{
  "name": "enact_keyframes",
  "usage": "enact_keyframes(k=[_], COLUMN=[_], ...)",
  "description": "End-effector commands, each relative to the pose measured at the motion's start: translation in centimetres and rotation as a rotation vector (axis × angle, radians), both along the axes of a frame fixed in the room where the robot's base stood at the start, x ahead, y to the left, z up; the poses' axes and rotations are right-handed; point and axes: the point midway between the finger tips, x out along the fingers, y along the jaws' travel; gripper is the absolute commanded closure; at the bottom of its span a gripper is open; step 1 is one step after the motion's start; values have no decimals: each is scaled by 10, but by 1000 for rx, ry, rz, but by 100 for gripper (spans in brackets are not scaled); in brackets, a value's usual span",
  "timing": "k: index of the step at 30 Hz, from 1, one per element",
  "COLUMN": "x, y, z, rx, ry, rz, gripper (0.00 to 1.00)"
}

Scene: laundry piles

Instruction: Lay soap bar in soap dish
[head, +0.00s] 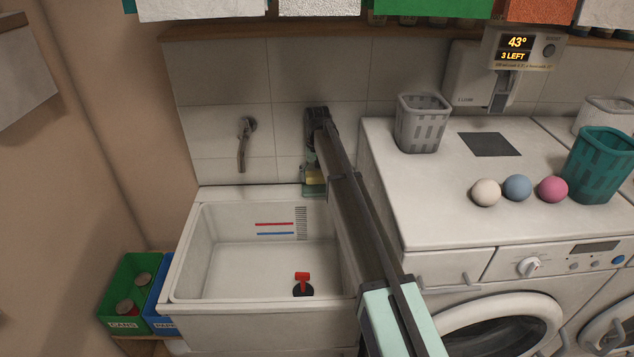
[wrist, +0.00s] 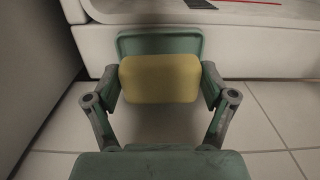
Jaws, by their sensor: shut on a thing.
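The yellow soap bar (wrist: 160,80) is between the two fingers of my gripper (wrist: 159,88) in the wrist view. My gripper is shut on it. The green soap dish (wrist: 160,42) shows just beyond the soap, its near part hidden by the bar. I cannot tell whether the soap touches the dish.
A tap (head: 242,145) is on the tiled wall to the left. The washing machine (head: 440,215) stands close on the right, with a grey basket (head: 422,123) and several balls on top.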

Motion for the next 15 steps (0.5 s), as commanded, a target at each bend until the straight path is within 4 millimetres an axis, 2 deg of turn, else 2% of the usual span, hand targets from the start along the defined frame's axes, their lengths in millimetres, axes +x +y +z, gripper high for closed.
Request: enact_keyframes(k=[8, 15], x=[-1, 4], y=[0, 1], z=[-29, -39], rx=[0, 0], ry=[2, -1], rz=[0, 0], gripper=[61, 61])
